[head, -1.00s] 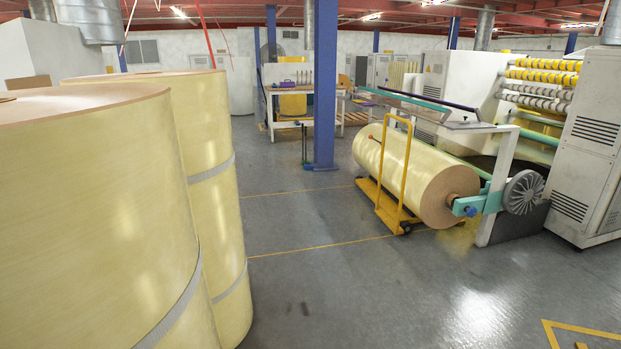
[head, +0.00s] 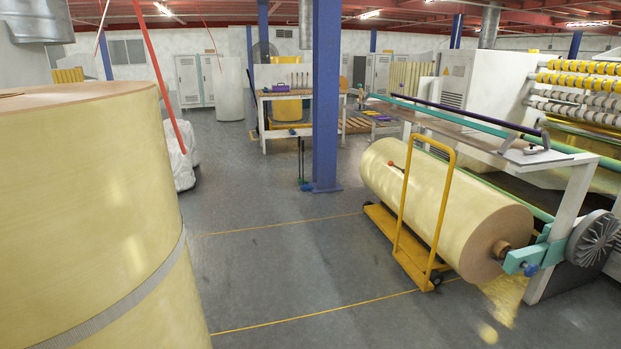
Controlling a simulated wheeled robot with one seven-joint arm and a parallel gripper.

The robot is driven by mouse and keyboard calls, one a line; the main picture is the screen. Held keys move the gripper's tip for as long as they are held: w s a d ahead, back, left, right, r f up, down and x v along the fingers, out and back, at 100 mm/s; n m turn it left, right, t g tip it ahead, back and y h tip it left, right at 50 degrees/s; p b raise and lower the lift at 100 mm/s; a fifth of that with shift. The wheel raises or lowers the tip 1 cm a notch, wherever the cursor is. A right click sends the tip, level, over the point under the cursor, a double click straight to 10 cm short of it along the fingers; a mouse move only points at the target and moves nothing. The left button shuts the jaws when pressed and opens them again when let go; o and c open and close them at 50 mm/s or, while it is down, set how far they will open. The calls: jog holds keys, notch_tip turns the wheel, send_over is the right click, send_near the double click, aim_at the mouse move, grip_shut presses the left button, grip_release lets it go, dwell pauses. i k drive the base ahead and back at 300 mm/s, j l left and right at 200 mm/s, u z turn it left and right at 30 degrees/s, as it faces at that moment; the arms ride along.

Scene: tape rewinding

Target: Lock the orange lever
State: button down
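My gripper is not in view.
A yellow trolley (head: 418,262) stands under the roll. A tall upright roll (head: 85,200) fills the left side. A blue column (head: 326,100) stands at the middle, with a workbench (head: 290,95) behind. The grey floor between the upright roll and trolley is clear.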

aim_at(391, 164)
jog(key=i, duration=1.95)
jog(key=i+z, duration=0.2)
jog(key=i, duration=0.3)
jog(key=i+j+z, duration=0.25)
jog(key=i, duration=0.2)
jog(key=i+j+z, duration=0.2)
jog(key=i, duration=0.3)
jog(key=i+j+z, duration=0.2)
jog(key=i, duration=0.25)
jog(key=j, duration=0.1)
